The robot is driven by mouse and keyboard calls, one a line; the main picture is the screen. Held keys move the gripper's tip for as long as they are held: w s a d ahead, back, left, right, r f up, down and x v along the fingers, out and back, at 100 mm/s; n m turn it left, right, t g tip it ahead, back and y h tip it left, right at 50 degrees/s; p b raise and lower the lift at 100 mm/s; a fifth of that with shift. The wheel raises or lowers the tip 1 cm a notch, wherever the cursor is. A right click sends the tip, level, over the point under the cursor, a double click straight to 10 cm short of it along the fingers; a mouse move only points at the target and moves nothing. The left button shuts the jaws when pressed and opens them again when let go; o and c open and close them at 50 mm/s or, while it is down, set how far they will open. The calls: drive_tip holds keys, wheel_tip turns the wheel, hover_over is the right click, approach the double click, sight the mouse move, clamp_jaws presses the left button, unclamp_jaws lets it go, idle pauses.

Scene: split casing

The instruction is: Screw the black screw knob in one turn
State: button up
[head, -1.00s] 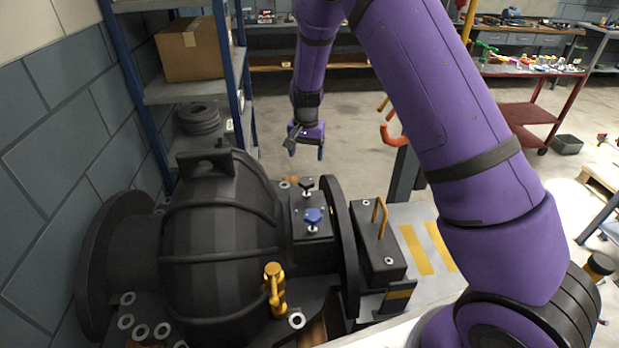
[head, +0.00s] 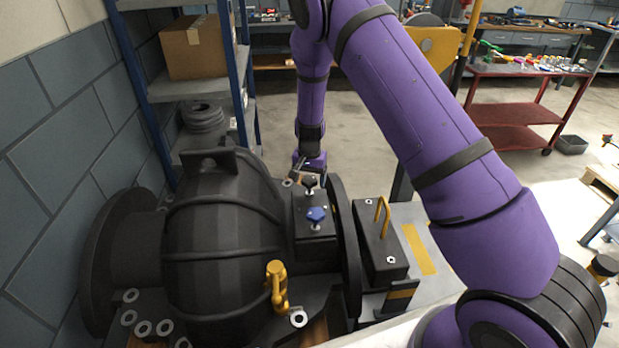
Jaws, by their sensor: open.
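The black screw knob (head: 309,182) stands upright on the small dark block on top of the casing (head: 222,235). My gripper (head: 311,176) is low behind the block, pointing down, close behind or above the black knob. Its fingertips are partly hidden by the knob, and I cannot tell whether they touch it. The gripper is open.
A yellow valve handle (head: 277,287) stands at the casing's front. A dark box with a yellow handle (head: 381,235) is to the right, beyond the round flange. A shelf with a cardboard box (head: 196,47) is behind left.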

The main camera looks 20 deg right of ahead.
sight(310, 179)
drive_tip(key=c, duration=0.9)
drive_tip(key=shift+m, duration=2.4)
drive_tip(key=o, duration=0.9)
wheel_tip(310, 179, up, 11)
